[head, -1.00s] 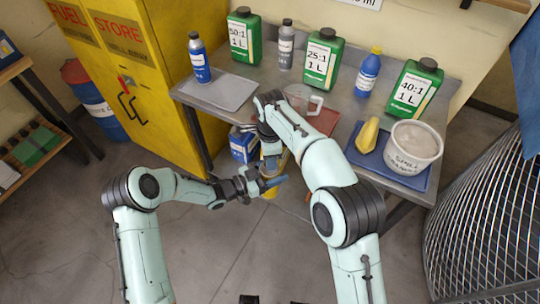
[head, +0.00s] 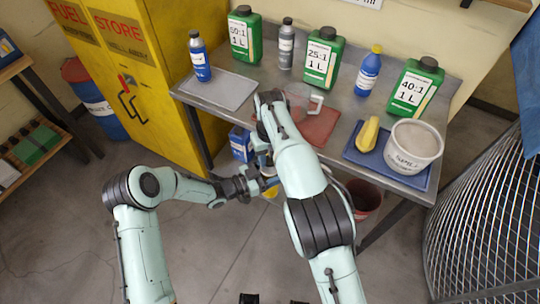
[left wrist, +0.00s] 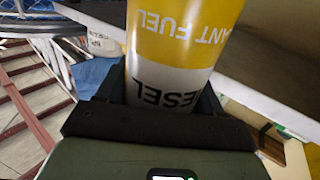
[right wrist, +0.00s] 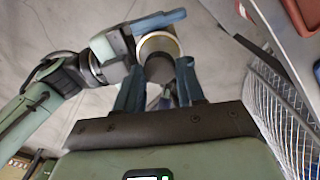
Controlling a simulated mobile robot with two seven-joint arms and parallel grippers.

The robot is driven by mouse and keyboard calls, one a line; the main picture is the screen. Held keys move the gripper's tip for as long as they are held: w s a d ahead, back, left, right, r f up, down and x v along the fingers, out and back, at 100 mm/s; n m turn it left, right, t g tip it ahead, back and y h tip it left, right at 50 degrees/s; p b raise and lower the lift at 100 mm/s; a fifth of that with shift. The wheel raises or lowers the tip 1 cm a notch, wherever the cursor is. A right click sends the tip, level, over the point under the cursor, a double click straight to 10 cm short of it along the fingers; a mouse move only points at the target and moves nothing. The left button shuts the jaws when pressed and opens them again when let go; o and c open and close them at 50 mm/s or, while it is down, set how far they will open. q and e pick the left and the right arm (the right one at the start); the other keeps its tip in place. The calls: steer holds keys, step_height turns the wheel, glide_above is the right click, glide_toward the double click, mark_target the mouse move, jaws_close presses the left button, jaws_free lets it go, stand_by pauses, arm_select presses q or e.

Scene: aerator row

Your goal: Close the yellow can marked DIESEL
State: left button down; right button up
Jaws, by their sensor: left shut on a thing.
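The yellow can (left wrist: 180,35) fills the top of the left wrist view, with DIESEL on its white band. My left gripper (left wrist: 170,100) is shut on the can's body. In the head view my left gripper (head: 262,185) is in front of the table, and the can is mostly hidden by my right arm. In the right wrist view the can's round pale rim (right wrist: 158,38) shows beyond my right gripper (right wrist: 161,75). Its fingers stand apart on either side of a dark round part that looks like a cap. Whether they grip it I cannot tell.
The metal table (head: 262,92) holds green bottles (head: 322,58), a clear jug (head: 302,98), a yellow object (head: 368,135) and a white tub (head: 414,146). A dark red bucket (head: 362,200) stands beneath. A wire mesh cylinder (head: 480,220) is at right. Floor is free in front.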

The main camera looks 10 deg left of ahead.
steer(key=o, duration=0.3)
steer(key=shift+r, duration=2.3)
steer(key=shift+c, duration=0.3)
